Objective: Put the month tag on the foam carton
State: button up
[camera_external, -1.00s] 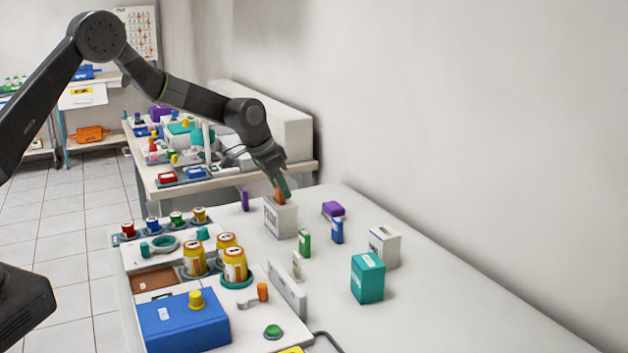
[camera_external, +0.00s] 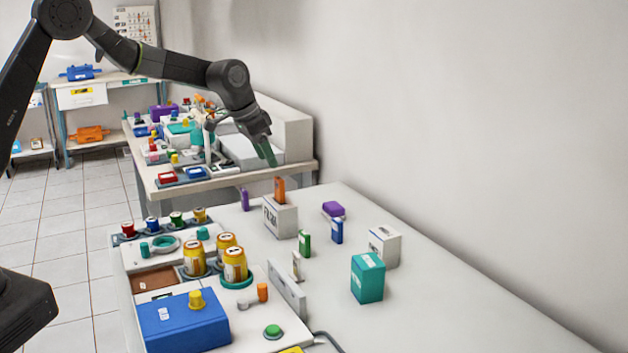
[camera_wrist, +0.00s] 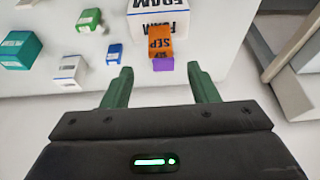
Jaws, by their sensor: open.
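The white foam carton (camera_external: 280,218), printed FOAM, stands on the near table; it also shows at the top of the wrist view (camera_wrist: 172,7). The orange month tag (camera_external: 280,189), marked SEP in the wrist view (camera_wrist: 160,38), stands upright on top of the carton. My gripper (camera_external: 270,157) is open and empty, above the tag and apart from it. In the wrist view the open fingers (camera_wrist: 160,84) show with the tag ahead between them.
A purple block (camera_external: 245,199) stands left of the carton. Green (camera_external: 304,242), blue (camera_external: 337,230) and purple (camera_external: 333,209) blocks, a white box (camera_external: 386,246) and a teal box (camera_external: 368,278) stand to the right. The table's right side is clear.

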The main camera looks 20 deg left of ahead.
jog(key=shift+v, duration=1.35)
